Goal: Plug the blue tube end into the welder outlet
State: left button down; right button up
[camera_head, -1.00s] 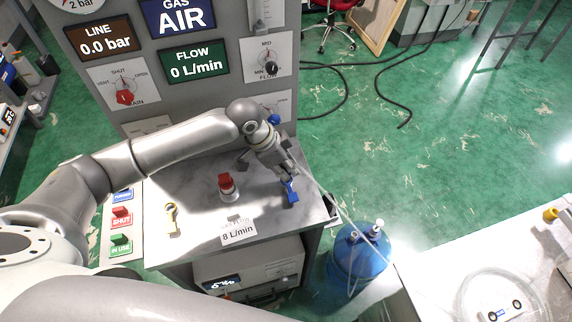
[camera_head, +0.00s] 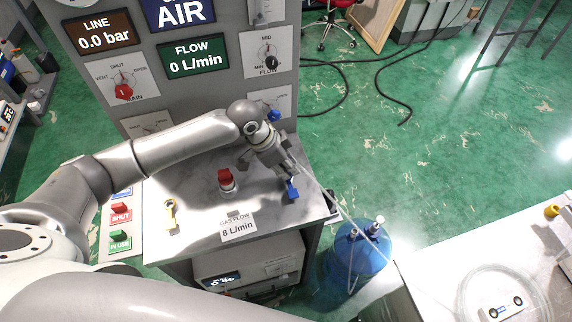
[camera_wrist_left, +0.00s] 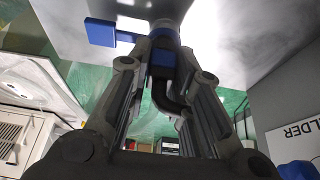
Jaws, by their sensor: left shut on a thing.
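My left gripper (camera_head: 287,182) is over the right part of the grey bench top. It is shut on the blue tube end (camera_head: 292,191), which shows below its fingers. In the left wrist view the blue tube end (camera_wrist_left: 164,42) sits between the fingertips, with a flat blue tab sticking out to the left. A pale tube runs from near the gripper down to the right. A sign (camera_wrist_left: 306,134) ending in "LDER" is at the right edge of the left wrist view. I cannot make out the welder outlet itself; my arm covers part of the panel. My right gripper is out of view.
A red-topped fitting (camera_head: 227,181) and a yellow-ended key-like piece (camera_head: 170,212) are on the bench top. The upright panel (camera_head: 215,100) stands behind. A blue bottle (camera_head: 357,255) stands on the floor to the right. A table (camera_head: 440,262) with coiled tube is at lower right.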

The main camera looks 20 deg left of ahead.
pick_arm(q)
jog(key=shift+s+f, duration=0.3)
jog(key=shift+f, duration=0.1)
jog(key=c, duration=1.7)
grip_release()
jog(key=o, duration=0.5)
jog(key=shift+w, duration=0.3)
jog(key=shift+c, duration=0.2)
jog(key=shift+o, duration=0.3)
jog(key=o, duration=0.4)
jog(key=shift+r, duration=0.1)
jog(key=shift+c, duration=0.2)
jog(key=shift+r, duration=0.1)
